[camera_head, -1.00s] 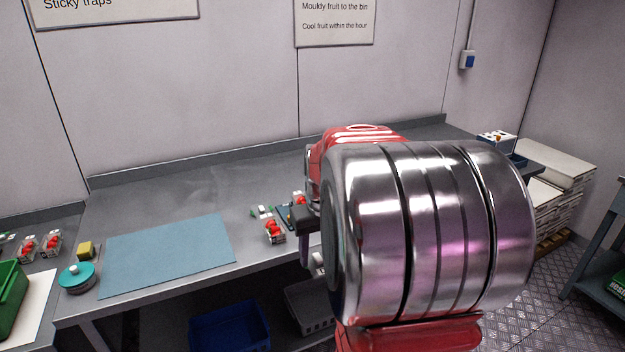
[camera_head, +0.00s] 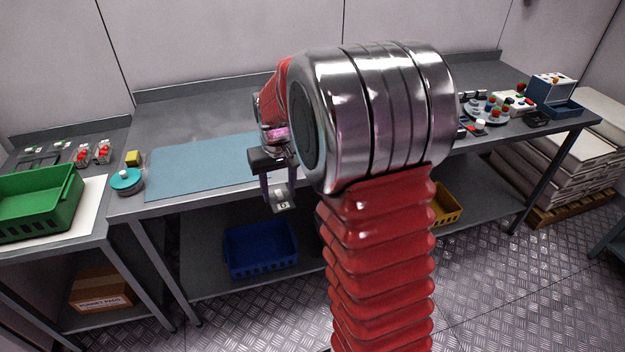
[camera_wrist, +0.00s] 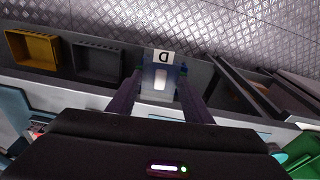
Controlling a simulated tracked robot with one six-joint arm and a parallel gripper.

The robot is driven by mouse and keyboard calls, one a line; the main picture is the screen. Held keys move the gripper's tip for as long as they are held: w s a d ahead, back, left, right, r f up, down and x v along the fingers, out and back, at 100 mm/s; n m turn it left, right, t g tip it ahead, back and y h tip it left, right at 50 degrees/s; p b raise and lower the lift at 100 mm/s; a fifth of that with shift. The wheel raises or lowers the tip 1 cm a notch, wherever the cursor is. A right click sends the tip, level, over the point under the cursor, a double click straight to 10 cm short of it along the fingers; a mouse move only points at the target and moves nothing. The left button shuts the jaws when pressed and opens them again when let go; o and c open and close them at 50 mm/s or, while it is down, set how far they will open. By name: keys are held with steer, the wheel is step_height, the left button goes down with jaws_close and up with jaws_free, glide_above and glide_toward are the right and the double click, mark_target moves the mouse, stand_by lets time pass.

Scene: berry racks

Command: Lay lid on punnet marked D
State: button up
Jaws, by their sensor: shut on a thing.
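My gripper (camera_head: 280,197) is shut on a small clear lid (camera_wrist: 160,83) with a pale raised middle. A white tag with the letter D shows at its far edge in the wrist view. In the head view my gripper hangs in front of the middle bench's front edge, by the right end of the blue mat. Two punnets with red berries, one (camera_head: 83,156) beside the other (camera_head: 103,151), stand on the left bench, well apart from my gripper. Their marks are too small to read. My arm hides the bench behind it.
A green crate (camera_head: 66,184) stands on the left bench. A blue crate (camera_head: 260,262) is on the shelf below. Several small items crowd the bench's right end.

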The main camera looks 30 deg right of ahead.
steer(key=w+a+f+n, duration=0.1)
steer(key=a+f, duration=0.1)
steer(key=a, duration=0.4)
steer(key=w+a+f+n, duration=0.1)
steer(key=a+f, duration=0.1)
steer(key=a, duration=0.5)
steer(key=shift+w, duration=0.35)
steer(key=shift+a+f, duration=0.1)
